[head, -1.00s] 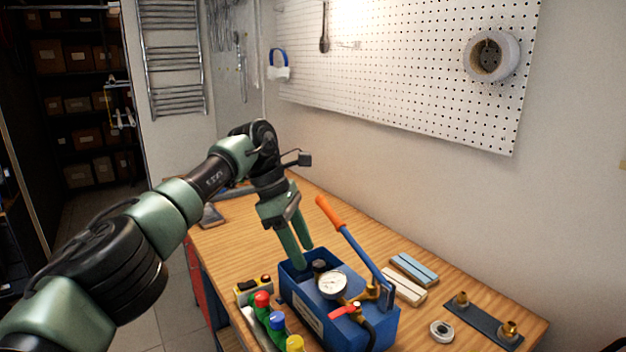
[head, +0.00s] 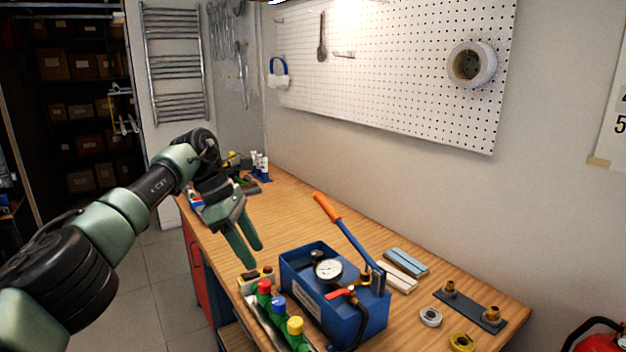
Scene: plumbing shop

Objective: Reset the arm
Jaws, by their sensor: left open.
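My left arm comes in from the left in the head view. Its gripper (head: 248,250) is open, with its two green fingers apart and nothing between them. The fingers point down over the left side of the wooden workbench (head: 285,215), to the left of a blue pump box and behind the coloured valves. My right gripper is not in view.
The blue box (head: 310,303) carries a gauge (head: 327,270) and an orange-tipped lever (head: 326,206). Blue and white blocks (head: 408,262) and a fitting plate (head: 470,310) lie right. The bench middle is clear.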

